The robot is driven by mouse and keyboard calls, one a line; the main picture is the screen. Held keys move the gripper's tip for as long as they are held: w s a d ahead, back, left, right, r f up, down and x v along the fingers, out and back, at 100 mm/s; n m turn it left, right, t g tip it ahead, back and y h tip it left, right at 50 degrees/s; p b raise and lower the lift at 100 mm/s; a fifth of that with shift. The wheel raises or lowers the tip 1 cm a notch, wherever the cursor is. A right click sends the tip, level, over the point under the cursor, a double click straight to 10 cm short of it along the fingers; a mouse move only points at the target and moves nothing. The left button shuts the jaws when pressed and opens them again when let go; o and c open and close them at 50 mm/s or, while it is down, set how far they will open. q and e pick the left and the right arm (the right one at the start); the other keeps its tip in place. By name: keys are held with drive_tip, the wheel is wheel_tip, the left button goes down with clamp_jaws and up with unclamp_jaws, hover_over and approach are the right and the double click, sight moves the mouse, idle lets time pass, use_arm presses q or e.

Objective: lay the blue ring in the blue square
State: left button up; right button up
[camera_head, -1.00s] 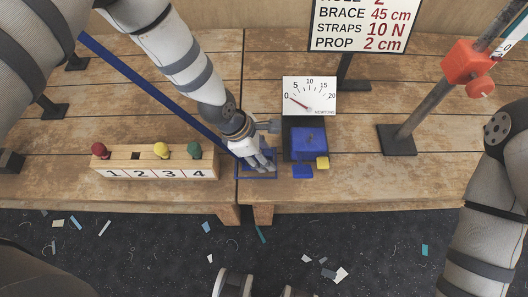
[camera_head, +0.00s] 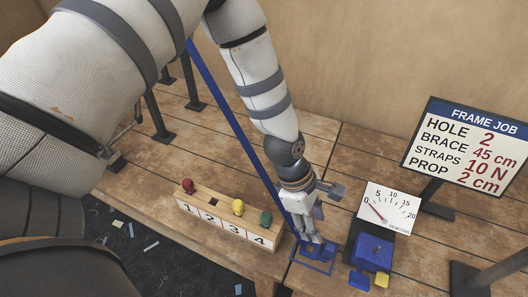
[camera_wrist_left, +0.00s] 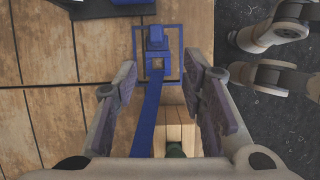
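The blue ring (camera_wrist_left: 149,66) is the square-holed end of a long blue strap (camera_wrist_left: 147,120). In the left wrist view it appears inside the outline of the blue square (camera_wrist_left: 181,55), beside a small blue block (camera_wrist_left: 155,36). Whether the ring lies flat on the table cannot be told. My left gripper (camera_wrist_left: 160,66) is open, its fingers apart on either side of the strap. In the head view the left gripper (camera_head: 317,250) points down at the blue square (camera_head: 307,267) and partly hides the ring.
A numbered wooden block (camera_head: 228,223) with red, yellow and green knobs stands left of the gripper. A newton gauge (camera_head: 388,208) with a blue box (camera_head: 374,251) stands close on the right. A sign (camera_head: 463,145) stands behind. The table's front edge is near.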

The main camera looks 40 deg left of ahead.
use_arm(q)
drive_tip(key=s+a+f+m+g+y, duration=0.15)
drive_tip(key=s+f+m, duration=0.3)
drive_tip(key=s, duration=0.65)
drive_tip(key=s+a+f+m+g, duration=0.2)
drive_tip(key=s+f+m, duration=0.3)
drive_tip(key=s, duration=0.5)
drive_tip(key=s+a+r+m+y, duration=0.1)
drive_tip(key=s+a+m, duration=0.1)
drive_tip(key=s+m, duration=0.3)
drive_tip(key=s+a+r+m+g+y, duration=0.1)
drive_tip(key=s+a+m, duration=0.2)
drive_tip(key=s+m, duration=0.3)
drive_tip(key=s, duration=0.2)
drive_tip(key=shift+s+a+y, duration=0.2)
drive_tip(key=shift+s+y, duration=0.15)
drive_tip(key=shift+s, duration=0.05)
